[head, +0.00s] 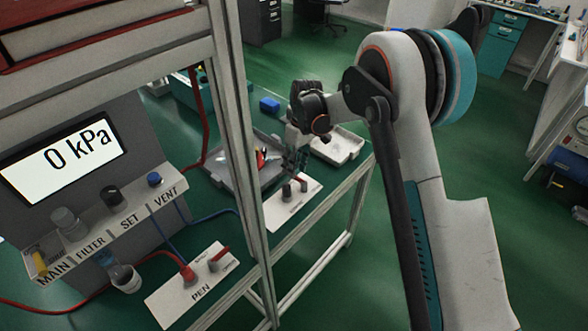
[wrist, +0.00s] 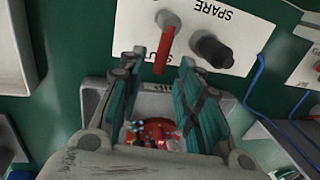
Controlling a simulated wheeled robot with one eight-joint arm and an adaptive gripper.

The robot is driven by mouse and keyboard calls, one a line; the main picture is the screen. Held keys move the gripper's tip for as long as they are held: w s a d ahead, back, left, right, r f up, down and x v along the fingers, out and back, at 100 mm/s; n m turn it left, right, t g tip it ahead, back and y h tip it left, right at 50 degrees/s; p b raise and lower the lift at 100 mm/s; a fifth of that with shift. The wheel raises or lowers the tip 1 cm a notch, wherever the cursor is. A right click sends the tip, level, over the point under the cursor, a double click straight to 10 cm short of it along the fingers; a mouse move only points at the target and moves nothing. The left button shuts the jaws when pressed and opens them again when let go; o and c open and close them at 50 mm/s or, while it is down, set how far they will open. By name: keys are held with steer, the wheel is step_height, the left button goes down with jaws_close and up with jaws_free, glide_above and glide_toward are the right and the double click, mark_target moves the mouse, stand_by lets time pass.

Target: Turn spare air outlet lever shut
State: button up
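The spare air outlet is a white plate (wrist: 238,22) marked SPARE, upside down in the wrist view. It carries a red lever (wrist: 168,40) and a dark round fitting (wrist: 212,50). The lever points down the wrist picture, toward my gripper. My gripper (wrist: 163,62) is open, with the lever's free end between its teal fingertips and a gap on both sides. I cannot tell whether the fingers are low enough to reach around it. In the head view my gripper (head: 298,165) is just above the plate (head: 283,212), partly covering its lever (head: 303,184).
A similar PEN plate (head: 170,302) with a red lever (head: 220,254) sits nearer, left of the frame post (head: 240,140). A grey tray (head: 222,168) with red items lies behind my gripper. A gauge (head: 65,155) reads 0 kPa. Blue hoses run nearby.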

step_height(320, 180, up, 10)
steer(key=w+d, duration=0.1)
steer(key=shift+w, duration=0.3)
steer(key=shift+d+r, duration=0.1)
steer(key=shift+d, duration=0.05)
steer(key=s+d+r+m+t, duration=0.4)
steer(key=s+d+r+m, duration=0.1)
steer(key=s+d+r, duration=0.95)
steer(key=s+d+m+t, duration=0.2)
steer(key=s+d, duration=0.2)
steer(key=s, duration=0.5)
steer(key=s+d+m+t+h, duration=0.1)
steer(key=s+d+m+t, duration=0.2)
steer(key=s, duration=0.6)
steer(key=shift+s+d+f+m, duration=0.3)
steer(key=shift+s+d+f, duration=0.1)
steer(key=shift+d, duration=0.65)
